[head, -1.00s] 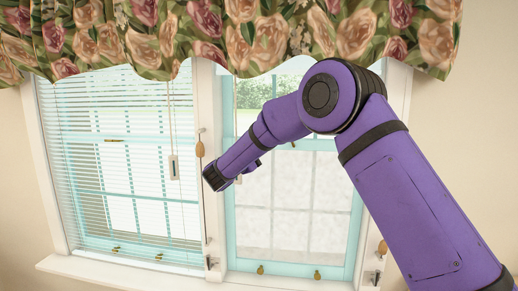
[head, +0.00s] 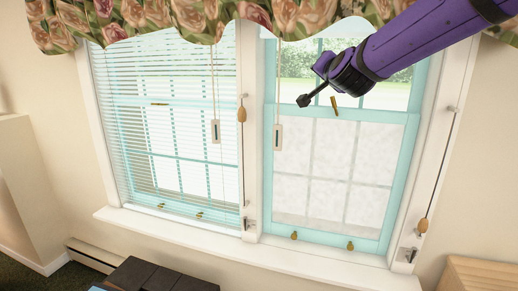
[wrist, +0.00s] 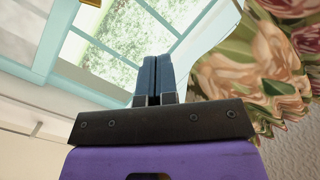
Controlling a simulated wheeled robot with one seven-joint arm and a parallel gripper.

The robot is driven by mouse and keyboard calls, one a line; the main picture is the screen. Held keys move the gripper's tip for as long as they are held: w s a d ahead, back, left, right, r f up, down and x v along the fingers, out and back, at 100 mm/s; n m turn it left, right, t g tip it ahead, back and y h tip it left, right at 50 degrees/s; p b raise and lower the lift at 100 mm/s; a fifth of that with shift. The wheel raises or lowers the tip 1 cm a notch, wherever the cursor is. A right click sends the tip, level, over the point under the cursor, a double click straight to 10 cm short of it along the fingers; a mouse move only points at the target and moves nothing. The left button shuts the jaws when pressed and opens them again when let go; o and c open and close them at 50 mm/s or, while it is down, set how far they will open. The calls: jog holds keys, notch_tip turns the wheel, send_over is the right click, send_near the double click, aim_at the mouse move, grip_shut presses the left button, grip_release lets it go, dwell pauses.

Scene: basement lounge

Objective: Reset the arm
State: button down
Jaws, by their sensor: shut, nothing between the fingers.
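My purple arm reaches in from the upper right of the head view. My gripper (head: 303,101) is at its end, in front of the upper part of the right window (head: 340,180). In the wrist view my gripper (wrist: 153,62) has its two dark fingers side by side and touching, with nothing between them. The window frame and glass show beyond the fingers at the left.
A floral valance (head: 170,18) hangs along the top; in the wrist view its cloth (wrist: 275,50) is right of the fingers. Blinds (head: 165,120) cover the left window. Below are a white sill (head: 190,231), a dark piece of furniture (head: 160,275) and a wooden one (head: 480,274).

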jog(key=s+d+f+n+g, duration=0.2)
jog(key=s+d+f+g, duration=0.2)
jog(key=s, duration=0.9)
jog(key=s+d+f+n+g, duration=0.2)
jog(key=s+d+f+g, duration=0.2)
jog(key=s, duration=0.9)
jog(key=s+d+f+n+g, duration=0.3)
jog(key=s+d+f+g, duration=0.1)
jog(key=s, duration=0.9)
notch_tip(320, 180, down, 3)
jog(key=shift+s+d+r, duration=0.1)
jog(key=shift+s+d, duration=0.3)
jog(key=shift+d, duration=0.05)
jog(key=c, duration=1.8)
grip_release()
